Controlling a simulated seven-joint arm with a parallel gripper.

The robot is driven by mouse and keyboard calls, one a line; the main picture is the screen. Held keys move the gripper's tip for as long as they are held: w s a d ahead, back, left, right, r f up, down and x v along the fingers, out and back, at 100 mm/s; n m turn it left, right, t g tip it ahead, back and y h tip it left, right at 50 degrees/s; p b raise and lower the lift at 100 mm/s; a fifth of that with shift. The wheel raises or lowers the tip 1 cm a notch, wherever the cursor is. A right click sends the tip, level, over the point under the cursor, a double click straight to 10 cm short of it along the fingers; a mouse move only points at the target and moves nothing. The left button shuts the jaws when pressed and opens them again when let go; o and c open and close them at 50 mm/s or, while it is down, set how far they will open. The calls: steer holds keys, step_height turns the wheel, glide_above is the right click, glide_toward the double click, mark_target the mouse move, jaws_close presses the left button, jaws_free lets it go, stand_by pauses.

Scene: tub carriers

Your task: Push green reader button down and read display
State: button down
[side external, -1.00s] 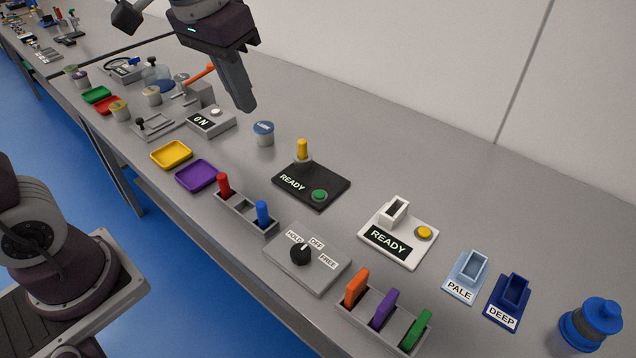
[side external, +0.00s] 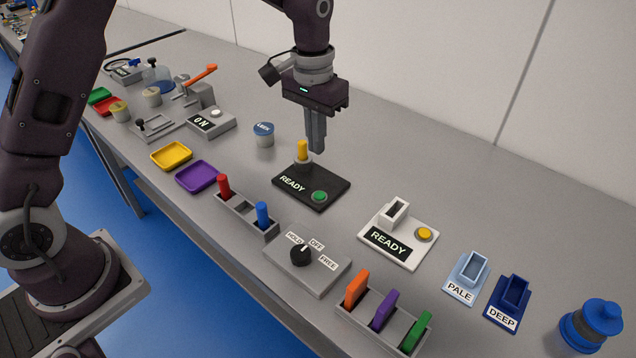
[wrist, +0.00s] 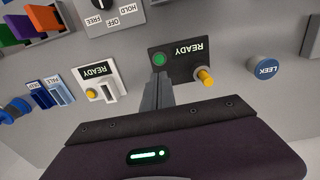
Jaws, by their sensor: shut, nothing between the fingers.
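The black reader (side external: 297,196) lies on the grey bench in the middle of the side external view. Its display (side external: 292,184) reads READY. My gripper (side external: 317,150) is shut and empty, pointing down above and behind the reader, clear of the button. READY also shows upside down there.
A white reader (side external: 398,243) with a yellow button (side external: 424,233) and a READY display stands to the right. A grey dial box (side external: 312,277) and a peg rack (side external: 245,222) are in front. A lidded LEEK cup (side external: 264,138) stands behind left.

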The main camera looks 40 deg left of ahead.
mark_target(317, 195)
step_height(317, 195, down, 12)
steer(key=shift+w+d+r, duration=0.1)
steer(key=shift+d+r, duration=0.05)
stand_by(0.3)
steer(key=shift+s+f, duration=0.2)
steer(key=shift+f, duration=0.8)
step_height(317, 195, up, 15)
steer(key=shift+w+r, duration=0.15)
steer(key=shift+r, duration=0.1)
